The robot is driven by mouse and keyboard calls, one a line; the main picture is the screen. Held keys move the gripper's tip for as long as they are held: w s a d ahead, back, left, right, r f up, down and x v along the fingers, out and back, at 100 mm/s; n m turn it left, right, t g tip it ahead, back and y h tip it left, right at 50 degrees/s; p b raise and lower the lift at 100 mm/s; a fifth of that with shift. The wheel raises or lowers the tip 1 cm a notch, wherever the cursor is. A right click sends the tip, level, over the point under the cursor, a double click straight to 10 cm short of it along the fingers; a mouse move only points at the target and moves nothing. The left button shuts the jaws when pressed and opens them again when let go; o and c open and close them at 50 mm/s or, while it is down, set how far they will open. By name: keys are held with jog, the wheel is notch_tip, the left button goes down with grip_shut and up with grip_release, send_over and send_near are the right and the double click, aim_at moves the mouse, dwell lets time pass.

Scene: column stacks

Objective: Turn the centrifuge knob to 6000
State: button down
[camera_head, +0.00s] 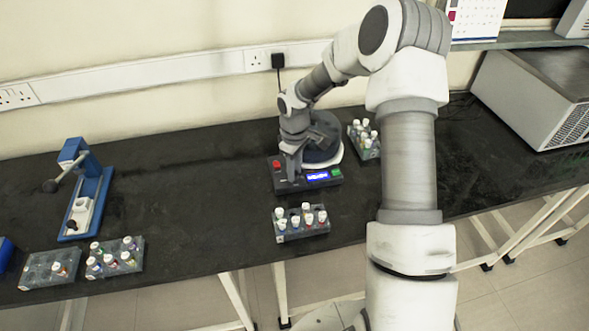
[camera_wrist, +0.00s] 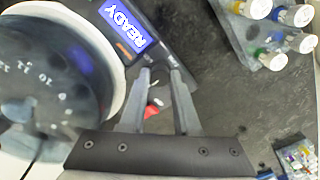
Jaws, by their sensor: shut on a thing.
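The centrifuge (camera_head: 325,152) stands on the black bench near the wall, with a dark round top and a white rim. Its front panel has a red button (camera_head: 277,163), a lit blue display (camera_head: 318,176) and a green button (camera_head: 336,172). My gripper (camera_head: 291,178) is lowered onto the panel, left of the display, shut on the knob. In the wrist view the fingertips (camera_wrist: 160,69) meet the panel beside the display (camera_wrist: 127,24), which reads READY. The knob is mostly hidden by the fingers, and its setting cannot be read.
A vial rack (camera_head: 302,228) stands in front of the centrifuge; another rack (camera_head: 365,142) is close at its right. Two more racks and a blue device (camera_head: 88,195) stand at the left. A grey box-shaped machine (camera_head: 535,95) is at the right. The bench between is clear.

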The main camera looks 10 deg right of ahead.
jog(key=shift+m, duration=0.4)
jog(key=m+b, duration=0.2)
jog(key=m, duration=0.2)
jog(key=m+b, duration=0.1)
jog(key=m, duration=0.3)
jog(key=shift+m, duration=0.3)
jog(key=m, duration=0.4)
jog(key=shift+b, duration=0.3)
jog(key=shift+m, duration=2.2)
jog(key=c, duration=0.6)
grip_release()
